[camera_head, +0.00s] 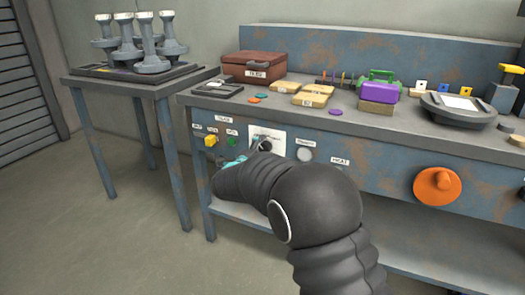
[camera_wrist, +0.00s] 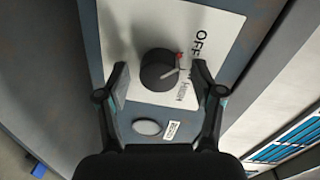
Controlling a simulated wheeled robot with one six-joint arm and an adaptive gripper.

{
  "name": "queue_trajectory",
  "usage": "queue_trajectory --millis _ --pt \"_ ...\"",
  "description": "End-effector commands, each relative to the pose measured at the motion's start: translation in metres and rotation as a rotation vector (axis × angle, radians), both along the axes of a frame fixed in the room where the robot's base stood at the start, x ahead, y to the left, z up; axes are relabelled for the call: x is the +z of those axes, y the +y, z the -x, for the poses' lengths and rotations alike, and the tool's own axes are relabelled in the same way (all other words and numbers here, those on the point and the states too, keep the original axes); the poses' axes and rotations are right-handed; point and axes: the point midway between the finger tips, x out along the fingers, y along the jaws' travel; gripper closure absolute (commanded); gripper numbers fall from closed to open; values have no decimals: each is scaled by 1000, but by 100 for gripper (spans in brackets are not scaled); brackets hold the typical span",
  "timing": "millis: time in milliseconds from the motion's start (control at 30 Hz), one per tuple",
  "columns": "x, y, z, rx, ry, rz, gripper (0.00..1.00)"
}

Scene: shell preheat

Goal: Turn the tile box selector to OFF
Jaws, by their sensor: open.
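The selector is a dark round knob (camera_wrist: 157,71) on a white plate (camera_wrist: 222,22) in the wrist view. OFF is printed on the plate, with more lettering below it, partly hidden by a finger. A pale pointer line on the knob points right, below a small red mark and OFF. My gripper (camera_wrist: 160,76) is open, one finger on each side of the knob, with visible gaps; I cannot tell the depth between them. In the head view the white plate (camera_head: 278,137) is on the bench front, and my arm hides most of my gripper (camera_head: 258,148).
A round grey button (camera_wrist: 147,128) sits beside the plate. On the bench front are a yellow knob (camera_head: 211,141), a green button (camera_head: 231,142) and a large orange knob (camera_head: 437,186). The bench top (camera_head: 300,112) holds a brown box (camera_head: 254,66) and other items.

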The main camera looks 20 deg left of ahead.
Motion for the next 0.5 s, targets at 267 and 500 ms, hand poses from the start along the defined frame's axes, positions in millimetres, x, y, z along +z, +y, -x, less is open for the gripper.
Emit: queue_trajectory --millis 267,500 --pt "1 3 19 2 0 1 33" --pt "5 6 67 3 0 1 33"
